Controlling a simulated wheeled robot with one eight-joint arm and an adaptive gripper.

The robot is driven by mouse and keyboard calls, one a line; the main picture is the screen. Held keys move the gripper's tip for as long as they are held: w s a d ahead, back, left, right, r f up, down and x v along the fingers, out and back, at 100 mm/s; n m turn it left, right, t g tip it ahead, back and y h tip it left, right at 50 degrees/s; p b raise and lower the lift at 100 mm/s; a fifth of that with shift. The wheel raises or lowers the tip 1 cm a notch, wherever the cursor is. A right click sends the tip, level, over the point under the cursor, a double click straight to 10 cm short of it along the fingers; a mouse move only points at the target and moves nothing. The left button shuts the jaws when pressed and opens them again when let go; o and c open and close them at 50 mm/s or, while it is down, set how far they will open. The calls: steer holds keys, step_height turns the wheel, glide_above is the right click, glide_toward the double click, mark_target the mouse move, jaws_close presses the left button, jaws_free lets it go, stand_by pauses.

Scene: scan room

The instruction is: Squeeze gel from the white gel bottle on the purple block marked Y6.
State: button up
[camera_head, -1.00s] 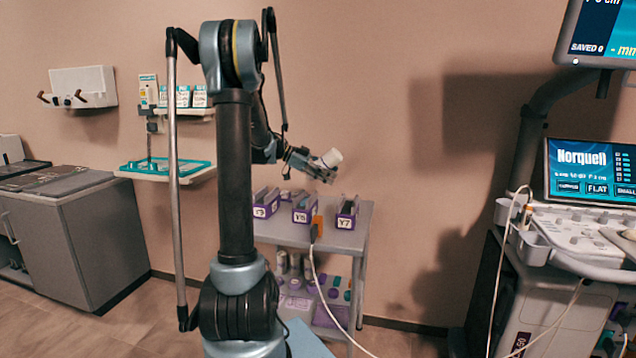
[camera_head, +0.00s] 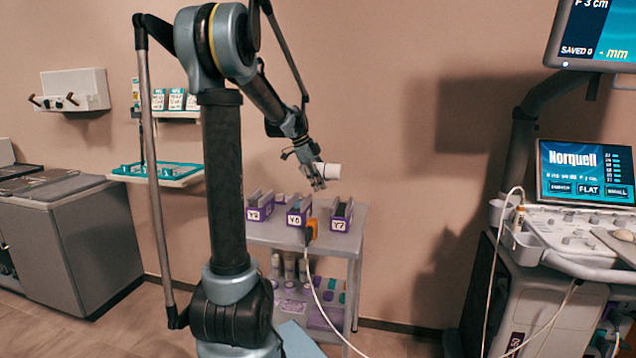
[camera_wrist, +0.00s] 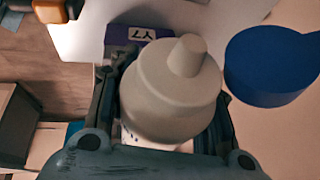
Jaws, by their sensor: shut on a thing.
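The white gel bottle (camera_head: 328,171) is in my gripper (camera_head: 318,182), above the trolley's top and over the gap between the middle and right purple blocks as seen in the head view. It lies roughly sideways there. In the wrist view the bottle (camera_wrist: 165,98) fills the middle, its tapered nozzle facing the camera, with my gripper's fingers (camera_wrist: 170,112) shut around it. The middle purple block (camera_head: 298,212) has a small label that looks like Y6. The purple block marked Y7 (camera_head: 341,215) is to its right; its label (camera_wrist: 140,33) shows behind the bottle. No gel is visible.
Another purple block (camera_head: 260,206) stands left on the grey trolley (camera_head: 285,238). An orange clip (camera_head: 311,228) with a white cable hangs at the trolley's front edge. A blue round thing (camera_wrist: 268,65) is beside the bottle. The ultrasound machine (camera_head: 560,240) stands right.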

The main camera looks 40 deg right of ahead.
steer(key=shift+t+y, duration=0.3)
steer(key=shift+t, duration=0.1)
steer(key=w+a+r+t+y, duration=0.1)
steer(key=w+t, duration=0.1)
steer(key=w+a+r+t+y, duration=0.1)
steer(key=w+a+t+y, duration=0.1)
steer(key=shift+a+r+m+y, duration=0.1)
steer(key=shift+r+m+y, duration=0.05)
steer(key=shift+m+y, duration=0.15)
steer(key=w+a+r+t+y, duration=0.1)
steer(key=r+t+y, duration=0.1)
steer(key=r, duration=0.3)
steer(key=w+a+r+t+y, duration=0.1)
steer(key=w+r+t+y, duration=0.1)
steer(key=r+t, duration=0.2)
steer(key=w+a+r+m+t+y, duration=0.1)
steer(key=a+r+t+y, duration=0.1)
steer(key=r, duration=0.3)
steer(key=shift+w+r+t+y, duration=0.3)
steer(key=shift+t+y, duration=0.1)
steer(key=shift+t, duration=0.2)
